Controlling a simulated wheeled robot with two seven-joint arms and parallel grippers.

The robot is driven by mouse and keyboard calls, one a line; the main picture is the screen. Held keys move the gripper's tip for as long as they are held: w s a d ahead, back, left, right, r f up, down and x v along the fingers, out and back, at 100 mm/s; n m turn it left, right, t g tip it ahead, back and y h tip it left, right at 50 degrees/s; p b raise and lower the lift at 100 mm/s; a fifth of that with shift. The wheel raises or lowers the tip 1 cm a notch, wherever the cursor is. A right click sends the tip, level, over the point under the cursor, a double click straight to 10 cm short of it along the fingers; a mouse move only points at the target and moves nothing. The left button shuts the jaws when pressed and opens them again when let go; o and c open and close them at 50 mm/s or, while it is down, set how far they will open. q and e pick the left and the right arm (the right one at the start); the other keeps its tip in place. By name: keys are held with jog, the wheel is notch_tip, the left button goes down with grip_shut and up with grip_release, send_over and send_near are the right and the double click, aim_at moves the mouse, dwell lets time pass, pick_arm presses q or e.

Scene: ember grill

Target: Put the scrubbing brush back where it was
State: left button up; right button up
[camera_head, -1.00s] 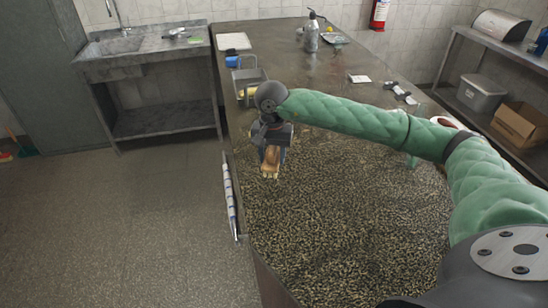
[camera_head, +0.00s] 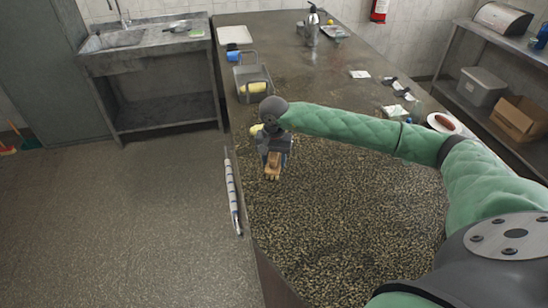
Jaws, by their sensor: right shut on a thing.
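My right gripper (camera_head: 274,155) is shut on the scrubbing brush (camera_head: 272,172), a small wooden-coloured block with pale bristles. It holds the brush over the far left part of the dark, speckled surface (camera_head: 330,215). The gripper hides part of the brush. I cannot tell whether the bristles touch the surface. My left gripper is not in view.
A grey caddy (camera_head: 243,77) with a yellow roll stands beyond the gripper, near a blue item (camera_head: 234,57) and a white board (camera_head: 235,35). A striped roll (camera_head: 232,195) lies along the left edge. A spray bottle (camera_head: 312,28) stands at the back. A plate (camera_head: 432,121) is at right.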

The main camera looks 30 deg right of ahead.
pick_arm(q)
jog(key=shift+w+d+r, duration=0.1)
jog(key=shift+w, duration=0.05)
pick_arm(e)
jog(key=shift+f, duration=0.15)
jog(key=o, duration=1)
jog(key=shift+c, duration=0.2)
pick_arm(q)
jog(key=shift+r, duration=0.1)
pick_arm(e)
jog(key=shift+r, duration=0.2)
jog(key=shift+r+b, duration=0.35)
notch_tip(320, 180, up, 4)
jog(key=shift+b, duration=1.15)
notch_tip(320, 180, up, 6)
jog(key=b, duration=0.2)
jog(key=shift+b, duration=0.35)
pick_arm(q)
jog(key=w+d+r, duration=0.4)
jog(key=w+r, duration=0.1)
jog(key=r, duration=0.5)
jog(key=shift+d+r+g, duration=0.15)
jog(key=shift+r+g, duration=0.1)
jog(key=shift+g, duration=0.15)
pick_arm(e)
jog(key=shift+r, duration=0.65)
